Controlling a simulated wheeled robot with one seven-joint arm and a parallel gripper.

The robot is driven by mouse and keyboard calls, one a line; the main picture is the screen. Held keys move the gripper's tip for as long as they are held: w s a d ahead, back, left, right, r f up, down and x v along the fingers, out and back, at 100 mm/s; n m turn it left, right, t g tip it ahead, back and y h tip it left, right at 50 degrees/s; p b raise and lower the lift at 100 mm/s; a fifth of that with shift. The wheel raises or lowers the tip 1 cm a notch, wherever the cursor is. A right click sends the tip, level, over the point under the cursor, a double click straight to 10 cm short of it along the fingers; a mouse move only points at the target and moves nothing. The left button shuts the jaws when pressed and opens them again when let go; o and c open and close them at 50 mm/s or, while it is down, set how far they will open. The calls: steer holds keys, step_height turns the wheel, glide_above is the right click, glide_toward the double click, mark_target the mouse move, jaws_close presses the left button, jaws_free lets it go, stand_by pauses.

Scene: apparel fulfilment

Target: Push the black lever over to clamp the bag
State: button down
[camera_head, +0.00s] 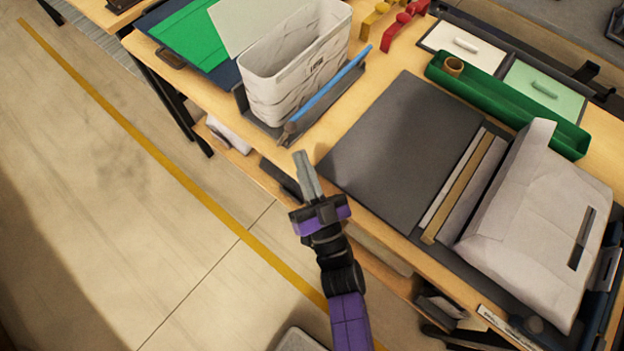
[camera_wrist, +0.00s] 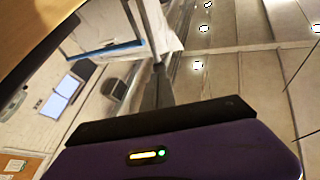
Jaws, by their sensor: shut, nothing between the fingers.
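The white marbled bag (camera_head: 292,75) stands upright and open in a dark holder (camera_head: 243,101) at the table's near left edge. A blue bar (camera_head: 330,90) runs along the bag's right side. A small dark piece (camera_head: 287,132) sits at the bar's near end; it may be the black lever, but I cannot tell for sure. My gripper (camera_head: 302,156) is shut and empty, just off the table edge, below and apart from that piece. The wrist view shows the shut fingers (camera_wrist: 157,75), the blue bar (camera_wrist: 105,50) and part of the bag (camera_wrist: 160,32).
A dark grey mat (camera_head: 400,135) lies right of the holder. A large pale package (camera_head: 535,220) lies at the right. A green tray (camera_head: 500,100) and red and yellow pieces (camera_head: 403,24) are farther back. Open floor (camera_head: 110,210) lies left of the table.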

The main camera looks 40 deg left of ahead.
steer(key=shift+x, duration=1.7)
steer(key=shift+r+p, duration=0.15)
steer(key=shift+p, duration=0.3)
